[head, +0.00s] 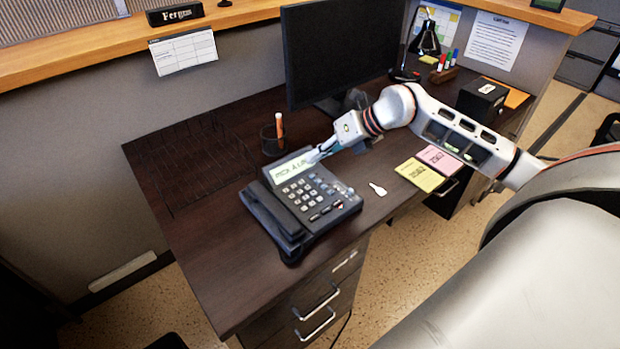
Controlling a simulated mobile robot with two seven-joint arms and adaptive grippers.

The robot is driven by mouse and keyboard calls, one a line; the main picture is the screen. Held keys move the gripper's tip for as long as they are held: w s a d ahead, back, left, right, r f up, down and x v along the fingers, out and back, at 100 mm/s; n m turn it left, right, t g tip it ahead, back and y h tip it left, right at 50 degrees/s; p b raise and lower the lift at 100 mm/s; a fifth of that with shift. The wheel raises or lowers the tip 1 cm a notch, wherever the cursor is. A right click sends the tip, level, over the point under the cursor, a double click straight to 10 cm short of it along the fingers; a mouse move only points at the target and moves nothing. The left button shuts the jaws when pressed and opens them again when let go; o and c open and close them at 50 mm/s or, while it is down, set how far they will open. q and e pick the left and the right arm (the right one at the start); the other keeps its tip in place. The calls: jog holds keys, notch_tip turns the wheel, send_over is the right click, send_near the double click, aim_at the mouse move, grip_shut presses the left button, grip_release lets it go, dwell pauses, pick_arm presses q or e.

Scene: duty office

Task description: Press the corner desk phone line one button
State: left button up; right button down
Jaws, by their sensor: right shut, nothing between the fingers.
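The black desk phone (318,206) sits on the dark desk near its front edge. Its lit display (293,172) shows text, partly covered at its right end, that seems to begin "PICK A". A keypad of grey keys lies below the display. My right gripper (316,156) is shut and empty, its fingertips at the right end of the display in this view. I cannot tell whether they touch the phone. Which button is line one is too small to tell. My left gripper is not in view.
A monitor (340,50) stands behind my right gripper. A pen cup (270,141) is behind the phone. A small white key-shaped item (378,189), yellow note (420,175) and pink note (441,159) lie right of it. The desk's left part holds a wire tray (200,160).

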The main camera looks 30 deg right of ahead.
aim_at(312, 176)
notch_tip(312, 176, down, 3)
jog(key=shift+r+b, duration=0.1)
jog(key=shift+b, duration=0.2)
dwell(0.9)
dwell(0.4)
jog(key=shift+f, duration=0.45)
jog(key=shift+f, duration=0.4)
dwell(0.5)
jog(key=shift+r, duration=0.85)
